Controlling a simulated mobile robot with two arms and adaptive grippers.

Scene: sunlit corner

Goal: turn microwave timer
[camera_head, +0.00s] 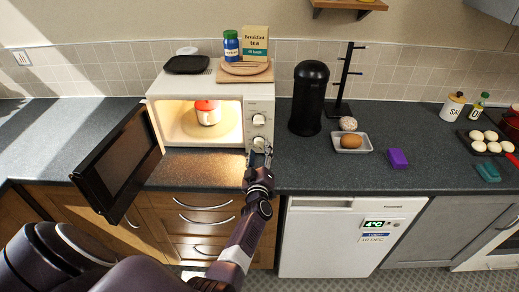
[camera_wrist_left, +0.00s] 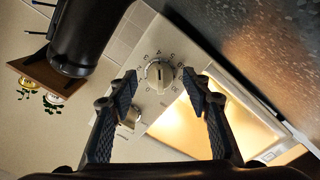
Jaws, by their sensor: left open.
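The white microwave (camera_head: 170,84) stands on the counter with its dark door (camera_head: 118,163) swung open to the left. Its lit inside holds a pot with a red lid (camera_head: 206,105). The control panel on its right has an upper knob (camera_head: 258,120) and a lower knob (camera_head: 258,141). My left gripper (camera_head: 261,156) is open just in front of the lower knob. In the left wrist view, the lower timer knob (camera_wrist_left: 160,76), ringed by markings, appears between the open fingertips (camera_wrist_left: 161,88), with gaps at both sides. The upper knob (camera_wrist_left: 130,117) is partly hidden behind a finger.
Right of the microwave stand a black canister (camera_head: 309,98), a dark mug stand (camera_head: 343,85) and a white dish (camera_head: 351,143) with a brown egg-shaped item. A purple sponge (camera_head: 397,158) lies farther right. A tea box (camera_head: 255,43) stands on the microwave.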

